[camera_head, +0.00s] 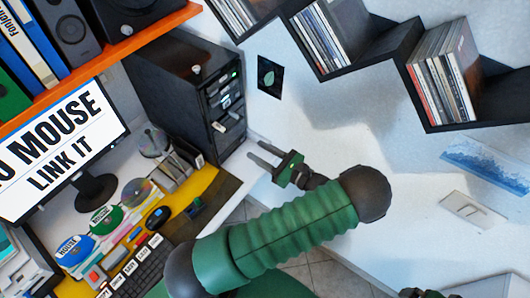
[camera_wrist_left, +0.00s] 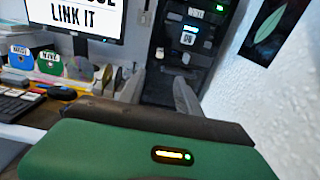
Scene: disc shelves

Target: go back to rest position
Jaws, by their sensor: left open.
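My left gripper (camera_head: 265,158) is open and empty in the head view, at the end of my green arm, with its two fingers pointing left toward the desk's right end and the black computer tower (camera_head: 188,90). In the left wrist view the gripper (camera_wrist_left: 158,85) shows two grey fingers spread apart with nothing between them. The front of the tower (camera_wrist_left: 187,45) is beyond them. My right gripper cannot be made out; only a small dark part shows at the bottom right edge of the head view.
The desk holds a monitor (camera_head: 62,150), a keyboard (camera_head: 140,272), a mouse (camera_head: 158,217) and several discs. Black wall shelves (camera_head: 495,112) with disc cases hang at the upper right. An orange shelf (camera_head: 110,52) is at the upper left. Tiled floor (camera_head: 325,278) shows below my arm.

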